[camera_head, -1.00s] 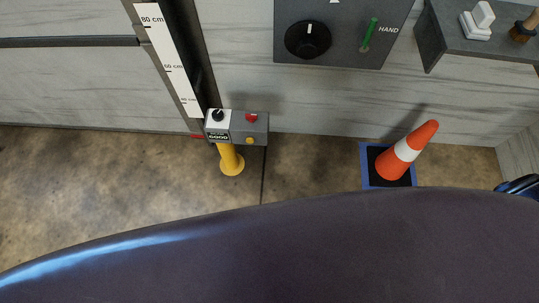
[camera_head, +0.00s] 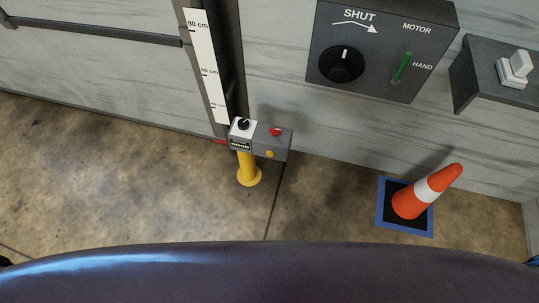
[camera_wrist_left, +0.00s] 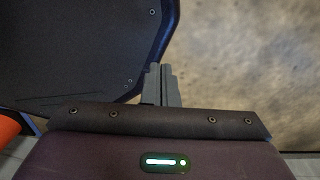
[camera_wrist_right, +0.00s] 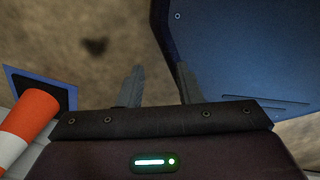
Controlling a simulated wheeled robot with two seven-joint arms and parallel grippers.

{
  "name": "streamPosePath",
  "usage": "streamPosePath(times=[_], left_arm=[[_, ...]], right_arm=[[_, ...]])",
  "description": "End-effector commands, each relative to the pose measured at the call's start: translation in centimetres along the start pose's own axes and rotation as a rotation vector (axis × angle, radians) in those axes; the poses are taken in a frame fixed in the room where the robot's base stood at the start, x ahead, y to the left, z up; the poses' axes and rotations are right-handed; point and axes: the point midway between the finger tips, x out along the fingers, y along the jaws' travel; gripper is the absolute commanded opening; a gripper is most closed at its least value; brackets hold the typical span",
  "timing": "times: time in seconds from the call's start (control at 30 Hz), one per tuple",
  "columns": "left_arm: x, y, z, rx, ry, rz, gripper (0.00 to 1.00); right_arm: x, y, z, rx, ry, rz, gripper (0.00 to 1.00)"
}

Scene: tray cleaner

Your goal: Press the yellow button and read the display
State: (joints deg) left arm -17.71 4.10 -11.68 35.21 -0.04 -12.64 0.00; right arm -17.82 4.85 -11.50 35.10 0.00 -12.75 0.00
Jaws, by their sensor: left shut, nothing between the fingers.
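A small grey control box (camera_head: 260,140) stands on a yellow post (camera_head: 248,170) in the head view. The yellow button (camera_head: 270,154) is on its right half, below a red button (camera_head: 276,132). The display (camera_head: 240,145) is on its left half, below a black knob (camera_head: 243,124); its characters are too small to read surely. My left gripper (camera_wrist_left: 160,70) is shut and empty over bare floor. My right gripper (camera_wrist_right: 160,76) is open and empty. Neither gripper shows in the head view, and neither is near the box.
A wall panel (camera_head: 431,78) with a large black dial and green lever hangs above the box. An orange and white cone (camera_head: 426,191) stands on a blue-edged mat (camera_head: 407,228) to the right. A scale strip (camera_head: 207,72) rises left of the box. Floor around the post is clear.

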Motion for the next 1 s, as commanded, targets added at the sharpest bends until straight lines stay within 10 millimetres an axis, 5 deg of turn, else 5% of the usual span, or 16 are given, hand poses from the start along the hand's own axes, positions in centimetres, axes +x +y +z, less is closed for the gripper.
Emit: streamPosePath(times=[0.23,1.0], left_arm=[[0.0,-0.2,-0.4,0.002,0.005,-0.003,0.0],[0.0,-1.0,-1.0,-0.002,0.015,-0.013,0.0]], right_arm=[[0.0,0.2,-0.8,0.002,0.013,0.003,0.0],[0.0,-0.5,-1.5,0.005,0.023,-0.006,0.0]])
